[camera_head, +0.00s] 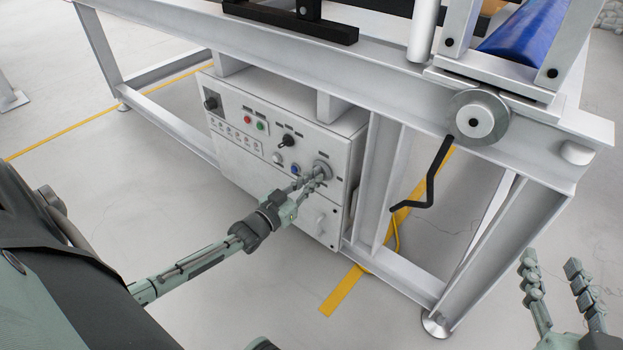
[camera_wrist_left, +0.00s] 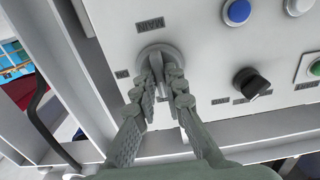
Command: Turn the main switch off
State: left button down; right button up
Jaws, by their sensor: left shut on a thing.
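The main switch (camera_head: 322,169) is a grey rotary knob on the right part of the white control panel (camera_head: 232,150) under the frame. In the left wrist view the main switch (camera_wrist_left: 158,56) sits below a "MAIN" label, and its handle is between my fingers. My left gripper (camera_head: 312,178) is shut on the switch handle; it also shows in the left wrist view (camera_wrist_left: 166,88). The fingers hide part of the handle. My right gripper (camera_head: 560,285) is at the lower right, its fingers spread apart and empty, away from the panel.
Other controls sit close by: a blue button (camera_wrist_left: 237,12), a black selector knob (camera_wrist_left: 250,82) and a green button (camera_wrist_left: 315,68). A black crank handle (camera_head: 432,180) hangs right of the panel. White frame legs (camera_head: 378,180) stand beside the box. The floor in front is clear.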

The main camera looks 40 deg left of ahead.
dwell(0.4)
pick_arm(q)
jog(key=c, duration=1.6)
grip_release()
jog(key=s, duration=0.8)
jog(key=s+a, duration=0.1)
jog(key=s, duration=0.3)
jog(key=shift+s, duration=0.1)
